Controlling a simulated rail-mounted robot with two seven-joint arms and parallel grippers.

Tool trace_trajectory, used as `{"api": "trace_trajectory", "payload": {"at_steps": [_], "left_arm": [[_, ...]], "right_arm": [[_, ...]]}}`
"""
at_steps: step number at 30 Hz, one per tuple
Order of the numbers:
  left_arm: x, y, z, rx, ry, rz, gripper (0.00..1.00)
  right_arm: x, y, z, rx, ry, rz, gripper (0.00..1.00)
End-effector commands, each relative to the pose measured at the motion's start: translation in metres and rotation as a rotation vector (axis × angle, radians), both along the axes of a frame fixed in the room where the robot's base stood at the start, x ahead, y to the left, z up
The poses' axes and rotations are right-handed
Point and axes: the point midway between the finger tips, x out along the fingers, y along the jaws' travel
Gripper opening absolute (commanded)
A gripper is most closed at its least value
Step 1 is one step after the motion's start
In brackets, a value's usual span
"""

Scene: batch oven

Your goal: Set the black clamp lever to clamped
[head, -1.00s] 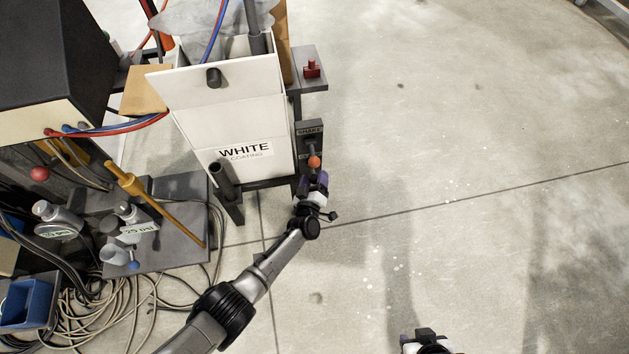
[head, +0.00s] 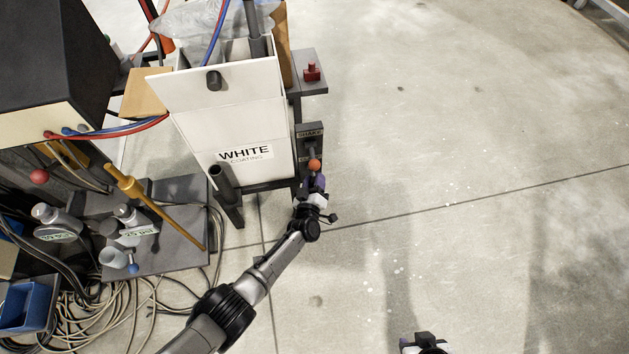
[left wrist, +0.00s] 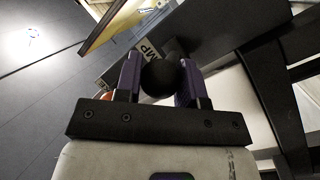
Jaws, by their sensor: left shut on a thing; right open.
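The black clamp lever shows its round black knob (left wrist: 162,77) in the left wrist view, between my left gripper's two purple fingers. My left gripper (left wrist: 158,84) is shut on this knob. In the head view my left gripper (head: 315,184) is at the lower right of the white coating box, just below an orange ball knob (head: 314,164); it hides the black knob there. A label ending in "MP" (left wrist: 148,52) is partly visible behind the fingers. My right gripper (head: 425,343) is at the bottom edge of the head view, mostly cut off.
The white coating box (head: 228,115) stands on a dark frame, with a "SHAKE" plate (head: 309,132) at its right side. A red knob (head: 312,71) is on a side shelf. Bottles and loose hoses (head: 125,310) lie to the left. The floor at right is clear.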

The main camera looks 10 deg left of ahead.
Motion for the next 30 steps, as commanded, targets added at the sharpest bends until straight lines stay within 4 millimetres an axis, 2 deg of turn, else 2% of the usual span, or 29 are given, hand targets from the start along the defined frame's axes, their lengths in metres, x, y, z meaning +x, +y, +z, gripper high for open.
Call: {"api": "trace_trajectory", "payload": {"at_steps": [7,15,21,30], "left_arm": [[0.0,0.0,0.004,-0.005,0.015,0.001,0.0],[0.003,0.002,0.02,-0.057,0.18,0.004,0.0],[0.006,0.003,0.024,-0.095,0.302,0.004,0.0],[0.006,0.002,0.021,-0.112,0.356,0.0,0.0]], "right_arm": [[0.0,-0.002,0.007,-0.005,0.0,0.004,0.43],[0.0,-0.003,0.053,-0.009,0.0,0.006,0.43],[0.0,-0.003,0.076,-0.009,0.0,0.005,0.43],[0.0,-0.001,0.081,-0.004,-0.001,0.003,0.43]]}}
